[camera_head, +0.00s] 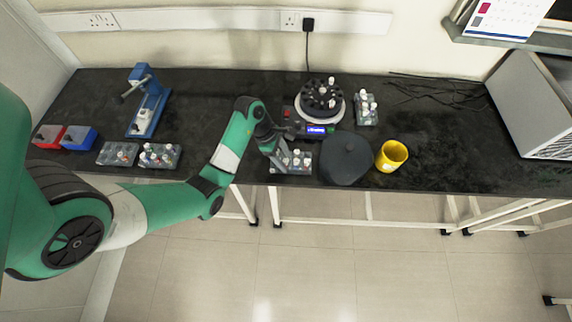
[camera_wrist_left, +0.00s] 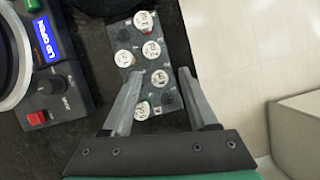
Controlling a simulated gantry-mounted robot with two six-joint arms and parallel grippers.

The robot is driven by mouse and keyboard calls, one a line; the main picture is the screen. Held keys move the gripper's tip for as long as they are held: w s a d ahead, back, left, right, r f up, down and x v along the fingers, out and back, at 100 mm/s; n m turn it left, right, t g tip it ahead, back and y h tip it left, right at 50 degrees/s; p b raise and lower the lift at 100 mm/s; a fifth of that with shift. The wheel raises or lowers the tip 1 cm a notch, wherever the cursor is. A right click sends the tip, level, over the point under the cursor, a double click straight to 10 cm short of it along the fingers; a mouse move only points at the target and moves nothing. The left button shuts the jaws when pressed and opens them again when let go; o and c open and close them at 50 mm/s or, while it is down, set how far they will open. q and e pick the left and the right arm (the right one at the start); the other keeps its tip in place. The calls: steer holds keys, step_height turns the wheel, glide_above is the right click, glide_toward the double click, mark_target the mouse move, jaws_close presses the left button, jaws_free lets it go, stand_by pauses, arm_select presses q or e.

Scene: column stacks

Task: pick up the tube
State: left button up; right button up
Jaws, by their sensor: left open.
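The same rack (camera_head: 303,170) is near the bench's front edge in the head view, partly hidden by my gripper. My left gripper (camera_wrist_left: 160,72) is open, with one finger on each side of the rack's middle. It also shows in the head view (camera_head: 280,164), pointing down at the rack. I cannot tell whether the fingers touch any tube. My right gripper is not in view.
A centrifuge (camera_head: 318,130) with a black rotor holding tubes stands behind the rack. A dark lid (camera_head: 345,160) and a yellow cup (camera_head: 391,155) are to the right. Another tube rack (camera_head: 366,110) is beside the centrifuge. More racks (camera_head: 159,156) and a blue device (camera_head: 145,108) stand left.

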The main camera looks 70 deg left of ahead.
arm_select(q)
jaws_close()
steer(key=shift+r, duration=0.1)
stand_by(0.3)
